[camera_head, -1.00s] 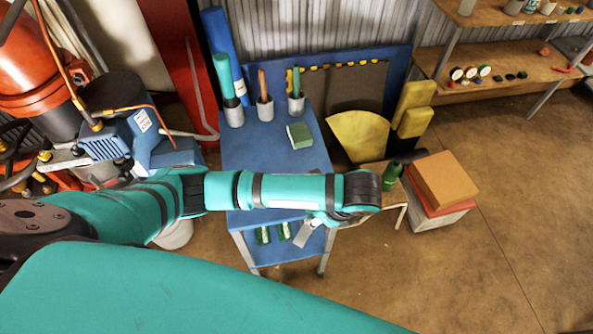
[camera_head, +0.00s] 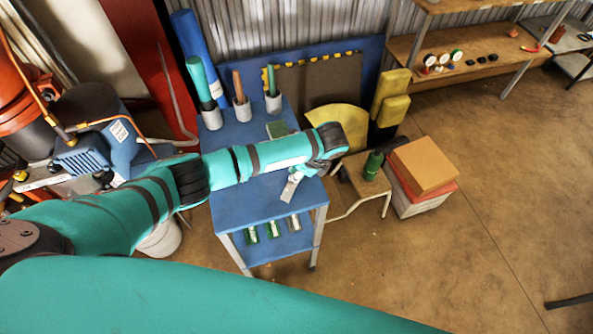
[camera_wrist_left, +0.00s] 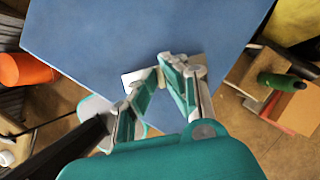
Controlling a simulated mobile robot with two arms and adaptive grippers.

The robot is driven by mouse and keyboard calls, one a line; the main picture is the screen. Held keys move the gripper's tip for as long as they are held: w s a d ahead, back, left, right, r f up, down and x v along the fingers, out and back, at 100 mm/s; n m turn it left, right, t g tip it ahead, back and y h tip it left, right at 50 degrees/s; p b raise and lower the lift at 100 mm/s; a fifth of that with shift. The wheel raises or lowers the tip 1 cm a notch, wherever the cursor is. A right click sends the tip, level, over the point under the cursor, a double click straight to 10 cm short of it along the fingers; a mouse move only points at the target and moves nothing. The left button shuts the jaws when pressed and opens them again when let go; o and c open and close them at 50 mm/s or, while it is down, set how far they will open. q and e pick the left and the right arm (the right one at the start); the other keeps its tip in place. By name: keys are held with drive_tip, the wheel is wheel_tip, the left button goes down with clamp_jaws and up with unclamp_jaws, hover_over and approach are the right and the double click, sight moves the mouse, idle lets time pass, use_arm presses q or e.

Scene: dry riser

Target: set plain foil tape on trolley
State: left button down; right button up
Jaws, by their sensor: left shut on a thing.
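The trolley (camera_head: 245,205) is blue with a flat top and a lower shelf, and its top fills much of the left wrist view (camera_wrist_left: 100,35). My left gripper (camera_head: 294,180) is over the front right part of the top. In the left wrist view the gripper (camera_wrist_left: 160,78) is shut on a pale silver-grey flat piece (camera_wrist_left: 134,76), which looks like the plain foil tape. The same piece shows in the head view (camera_head: 289,189). The fingers hide part of it. I cannot tell whether it touches the top. My right gripper is not in view.
Grey cups (camera_head: 211,118) with rolls stand along the trolley's back edge, and a green block (camera_head: 277,129) lies near my forearm. Several small packs (camera_head: 272,230) lie on the lower shelf. A stool with a green bottle (camera_head: 373,165) stands right. The top's front left is clear.

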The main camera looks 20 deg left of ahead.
use_arm(q)
drive_tip(key=c, duration=1.4)
unclamp_jaws()
drive_tip(key=shift+f, duration=0.1)
drive_tip(key=shift+c, duration=0.2)
drive_tip(key=b+v, duration=0.1)
drive_tip(key=v, duration=1.1)
drive_tip(key=shift+s, duration=0.1)
